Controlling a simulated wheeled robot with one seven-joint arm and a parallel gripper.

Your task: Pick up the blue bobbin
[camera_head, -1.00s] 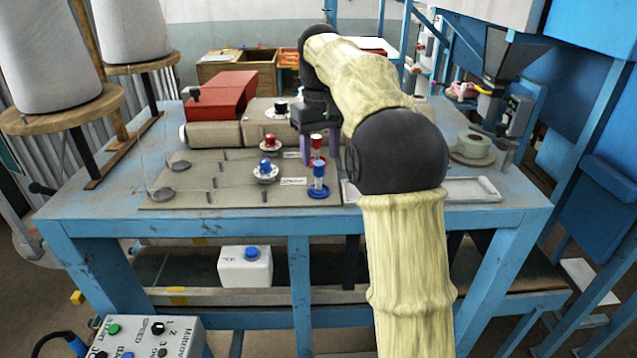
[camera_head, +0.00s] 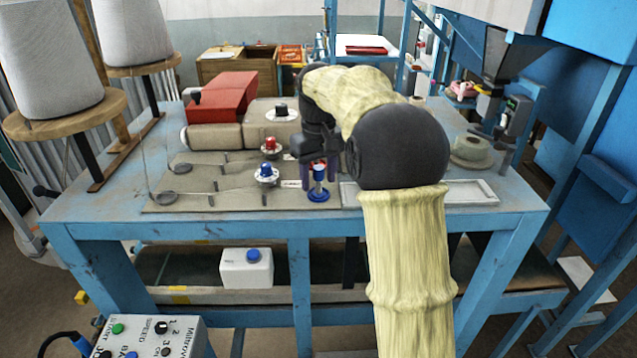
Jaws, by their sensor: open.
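The blue bobbin (camera_head: 318,190) stands upright on the right end of the grey-brown plate on the blue table, with a wide blue foot and a blue top. My gripper (camera_head: 320,180) points down at it, open, with one purple finger to its left and the other to its right. The fingers are around the bobbin's upper part, or just behind it; I cannot tell whether they touch it.
A blue knob (camera_head: 266,173) and a red knob (camera_head: 271,146) on white dials stand left of the bobbin. A red machine cover (camera_head: 222,98) lies further back. A shallow white tray (camera_head: 470,192) is to the right. The plate's front left is mostly clear.

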